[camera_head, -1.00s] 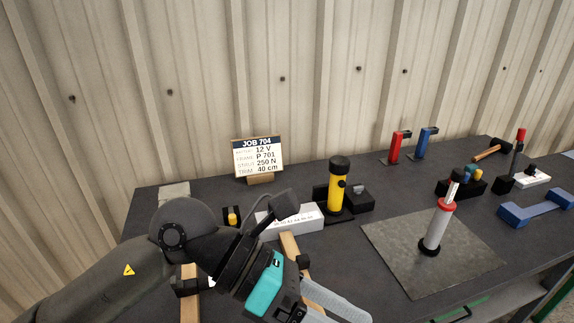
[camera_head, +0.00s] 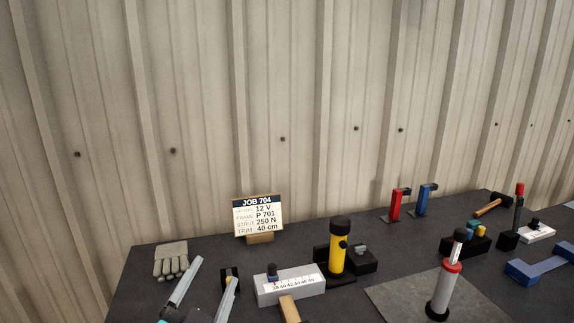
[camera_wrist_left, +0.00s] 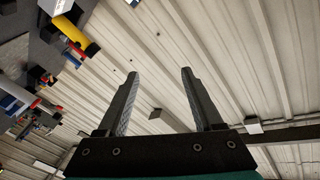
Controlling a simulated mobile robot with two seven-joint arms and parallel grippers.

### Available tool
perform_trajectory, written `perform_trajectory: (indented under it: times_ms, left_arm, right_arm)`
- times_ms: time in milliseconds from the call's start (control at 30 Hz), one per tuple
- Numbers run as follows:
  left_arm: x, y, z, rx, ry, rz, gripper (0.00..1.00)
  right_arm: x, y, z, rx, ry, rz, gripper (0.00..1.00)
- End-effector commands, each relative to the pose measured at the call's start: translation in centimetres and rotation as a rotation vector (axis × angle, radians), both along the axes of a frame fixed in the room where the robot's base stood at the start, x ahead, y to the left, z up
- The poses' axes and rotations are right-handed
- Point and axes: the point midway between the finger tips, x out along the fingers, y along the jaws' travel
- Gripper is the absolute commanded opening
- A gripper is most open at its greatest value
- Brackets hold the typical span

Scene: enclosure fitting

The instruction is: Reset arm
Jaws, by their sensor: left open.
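My left gripper (camera_head: 214,272) shows at the lower left of the head view as two light grey fingers pointing up, apart from each other. A little teal of its body shows at the bottom edge. In the left wrist view its dark fingers (camera_wrist_left: 160,74) stand wide apart with nothing between them. Behind them are the ribbed wall and, at upper left, part of the bench with the yellow cylinder (camera_wrist_left: 70,31). The rest of my left arm is out of the head view. My right gripper is in neither view.
On the dark bench are a grey glove (camera_head: 171,258), a job sign (camera_head: 258,217), a white scale block (camera_head: 290,287), a yellow cylinder (camera_head: 338,250) and a grey-and-red cylinder (camera_head: 441,294) on a grey plate (camera_head: 395,292). Red (camera_head: 395,205) and blue (camera_head: 425,200) holders stand behind.

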Motion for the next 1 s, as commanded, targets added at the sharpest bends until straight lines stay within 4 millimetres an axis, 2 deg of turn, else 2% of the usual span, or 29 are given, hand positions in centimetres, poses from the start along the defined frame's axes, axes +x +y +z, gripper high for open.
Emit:
perform_trajectory:
  times_ms: [33, 100, 200, 300, 433, 633, 733, 867, 1000]
  left_arm:
    - [-0.8, 1.2, -3.1, -0.047, 0.127, 0.047, 0.68]
    - [-2.3, 2.6, -7.2, -0.106, 0.302, 0.108, 0.68]
    - [-5.6, 3.9, -12.6, -0.177, 0.547, 0.181, 0.68]
    - [-9.4, 4.5, -16.7, -0.232, 0.76, 0.236, 0.68]
    - [-14.4, 4.7, -20.5, -0.284, 0.995, 0.288, 0.68]
    - [-21.9, 4.4, -23.8, -0.339, 1.304, 0.338, 0.68]
    - [-20.8, 4.3, -26.6, -0.331, 1.297, 0.336, 0.68]
    - [-20.3, 4.2, -30.1, -0.326, 1.31, 0.338, 0.68]
    - [-20.3, 4.1, -34.7, -0.319, 1.33, 0.34, 0.68]
  right_arm:
    - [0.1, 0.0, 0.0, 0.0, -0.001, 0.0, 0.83]
    - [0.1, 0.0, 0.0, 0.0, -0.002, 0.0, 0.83]
    - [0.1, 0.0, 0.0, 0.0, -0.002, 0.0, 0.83]
    - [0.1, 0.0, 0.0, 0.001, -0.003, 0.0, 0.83]
    - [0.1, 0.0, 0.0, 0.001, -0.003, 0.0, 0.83]
    - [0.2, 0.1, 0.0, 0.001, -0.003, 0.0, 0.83]
    - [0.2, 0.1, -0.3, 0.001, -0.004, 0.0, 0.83]
    - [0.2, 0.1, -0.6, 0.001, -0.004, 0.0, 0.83]
    - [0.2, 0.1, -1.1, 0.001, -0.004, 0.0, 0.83]
